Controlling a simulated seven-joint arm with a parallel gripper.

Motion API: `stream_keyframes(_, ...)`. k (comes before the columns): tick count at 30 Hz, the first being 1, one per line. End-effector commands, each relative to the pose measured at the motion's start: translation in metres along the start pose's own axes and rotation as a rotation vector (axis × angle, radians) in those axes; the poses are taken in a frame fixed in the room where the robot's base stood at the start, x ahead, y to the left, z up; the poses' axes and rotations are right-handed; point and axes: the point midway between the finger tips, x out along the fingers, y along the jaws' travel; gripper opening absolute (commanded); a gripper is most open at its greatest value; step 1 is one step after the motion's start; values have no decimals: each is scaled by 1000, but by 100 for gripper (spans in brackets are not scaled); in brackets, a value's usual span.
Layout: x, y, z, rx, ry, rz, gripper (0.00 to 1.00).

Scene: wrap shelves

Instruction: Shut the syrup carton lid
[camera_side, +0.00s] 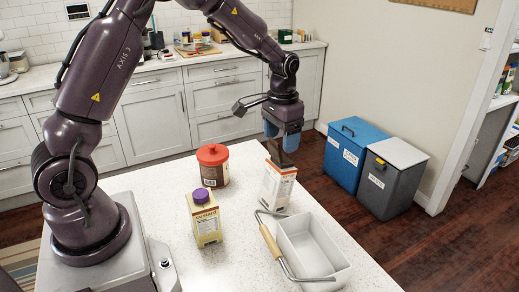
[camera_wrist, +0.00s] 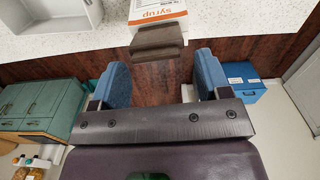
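The syrup carton (camera_side: 277,187), white with orange print, stands upright near the counter's far right edge; in the wrist view its labelled face (camera_wrist: 225,14) shows at the top. A dark brown flap, apparently its lid (camera_wrist: 158,40), sticks out from the carton's top toward my gripper; it looks raised. The lid (camera_side: 279,152) is partly covered by my fingers in the side view. My gripper (camera_side: 281,138) is just above the carton. In the wrist view my gripper (camera_wrist: 164,78) has its blue fingers wide apart, with nothing held between them. I cannot tell whether a finger touches the lid.
A white basin (camera_side: 312,252) and a wooden-handled tool (camera_side: 269,243) lie in front of the carton. A purple-capped carton (camera_side: 206,222) and a red-lidded jar (camera_side: 213,168) stand to the left. Blue (camera_side: 353,155) and grey (camera_side: 391,180) bins stand on the floor beyond the counter.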

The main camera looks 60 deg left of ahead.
Motion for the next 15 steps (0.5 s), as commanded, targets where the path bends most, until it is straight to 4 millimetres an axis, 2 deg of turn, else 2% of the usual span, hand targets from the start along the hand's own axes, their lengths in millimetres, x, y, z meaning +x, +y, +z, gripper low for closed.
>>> stream_keyframes(6, -3, 0, 0, 0, 2, 0, 70)
stream_keyframes(15, -23, 0, 0, 0, 3, 0, 70)
